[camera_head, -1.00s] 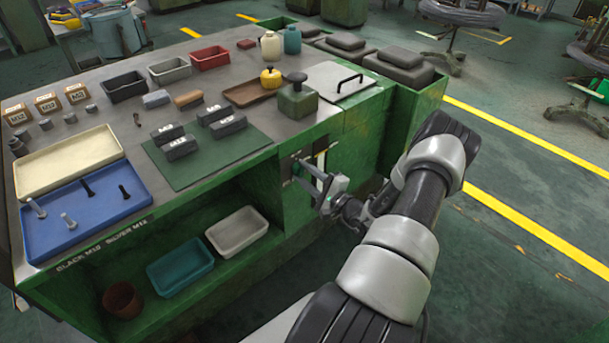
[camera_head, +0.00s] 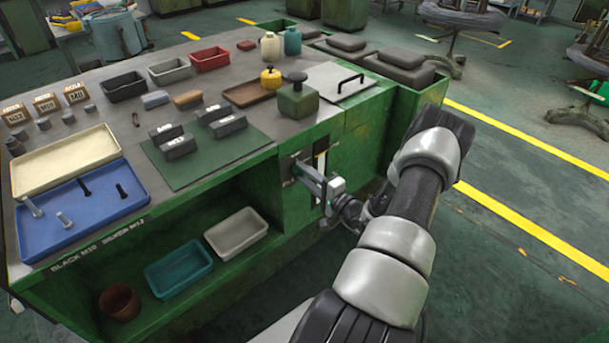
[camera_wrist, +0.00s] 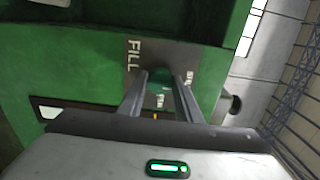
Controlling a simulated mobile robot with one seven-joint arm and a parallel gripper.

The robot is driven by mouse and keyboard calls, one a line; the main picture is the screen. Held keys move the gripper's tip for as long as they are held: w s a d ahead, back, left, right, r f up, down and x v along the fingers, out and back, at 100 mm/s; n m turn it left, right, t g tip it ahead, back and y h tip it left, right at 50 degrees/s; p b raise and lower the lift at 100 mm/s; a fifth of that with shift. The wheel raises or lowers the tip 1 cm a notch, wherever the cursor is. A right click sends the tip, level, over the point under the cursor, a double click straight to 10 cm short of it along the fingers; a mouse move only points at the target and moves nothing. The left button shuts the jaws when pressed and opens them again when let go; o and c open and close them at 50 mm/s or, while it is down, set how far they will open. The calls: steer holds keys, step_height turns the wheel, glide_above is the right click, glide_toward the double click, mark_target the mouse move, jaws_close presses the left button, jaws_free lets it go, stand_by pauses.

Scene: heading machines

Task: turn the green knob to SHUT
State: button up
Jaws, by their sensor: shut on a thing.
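The green knob (camera_wrist: 160,74) sits on a grey label plate on the bench's green front. In the wrist view my gripper (camera_wrist: 162,80) has its two fingers on either side of the knob, shut on it. The word FILL (camera_wrist: 133,56) reads sideways to the left of the fingers. Another label (camera_wrist: 189,80) is partly hidden beside the right finger, and a third small one lies between the fingers. I cannot tell which mark the knob points at. In the head view my gripper (camera_head: 309,178) reaches the bench front from the right and hides the knob.
An open shelf below holds a teal bin (camera_head: 180,270) and a white bin (camera_head: 237,233).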

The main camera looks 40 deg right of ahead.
steer(key=o, duration=1)
steer(key=shift+o, duration=0.2)
steer(key=shift+s, duration=0.1)
steer(key=s+d, duration=0.1)
steer(key=s, duration=1.6)
steer(key=shift+s+d, duration=0.15)
steer(key=shift+d, duration=0.05)
